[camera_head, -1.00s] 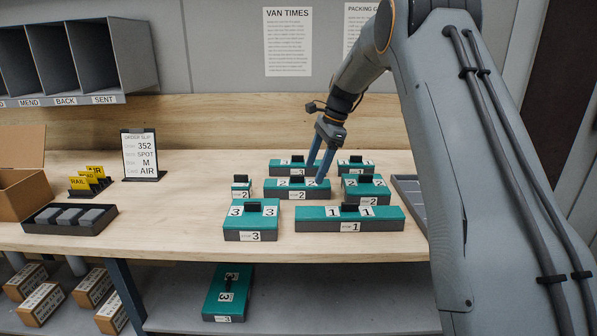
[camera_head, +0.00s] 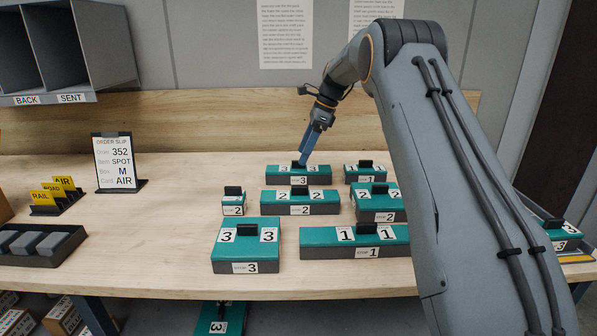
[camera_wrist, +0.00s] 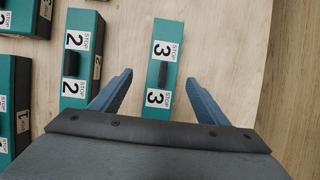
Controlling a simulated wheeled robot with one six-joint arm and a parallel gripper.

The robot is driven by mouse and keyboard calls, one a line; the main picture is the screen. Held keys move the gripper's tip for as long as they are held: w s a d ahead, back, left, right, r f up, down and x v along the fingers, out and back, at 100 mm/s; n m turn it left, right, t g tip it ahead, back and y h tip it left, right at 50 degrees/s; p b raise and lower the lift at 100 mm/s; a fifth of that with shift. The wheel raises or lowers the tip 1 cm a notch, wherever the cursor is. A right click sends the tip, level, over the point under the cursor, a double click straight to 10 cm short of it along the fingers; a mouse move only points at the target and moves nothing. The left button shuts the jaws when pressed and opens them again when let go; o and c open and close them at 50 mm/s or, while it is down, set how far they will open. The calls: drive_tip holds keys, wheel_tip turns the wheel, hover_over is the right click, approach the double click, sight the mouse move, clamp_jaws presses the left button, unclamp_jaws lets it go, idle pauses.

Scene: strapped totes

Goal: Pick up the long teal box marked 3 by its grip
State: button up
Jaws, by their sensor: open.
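The long teal box marked 3 (camera_head: 284,181) lies at the back of the wooden bench, with a dark grip on top at its middle. My gripper (camera_head: 304,158) is at this box's grip in the head view, its blue fingers pointing down and partly hiding it. In the wrist view the box (camera_wrist: 166,29) runs between the two spread fingers of my gripper (camera_wrist: 159,77). The fingers stand apart on either side of it with nothing clasped. I cannot tell how far the fingertips are above the box.
A long box marked 2 (camera_head: 271,208) lies just in front. A short box marked 1 (camera_head: 378,179) stands to the right. A wide box marked 3 (camera_head: 231,253) and a long box marked 1 (camera_head: 317,252) are nearer the front edge.

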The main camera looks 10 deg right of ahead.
sight(299, 168)
drive_tip(key=shift+x, duration=0.8)
drive_tip(key=shift+w+f+p, duration=0.15)
drive_tip(key=shift+f+p, duration=0.35)
drive_tip(key=shift+f, duration=0.4)
drive_tip(key=p+x, duration=0.1)
drive_tip(key=x, duration=0.3)
drive_tip(key=shift+w+d+f, duration=0.1)
drive_tip(key=shift+d+f, duration=0.05)
drive_tip(key=c, duration=1.5)
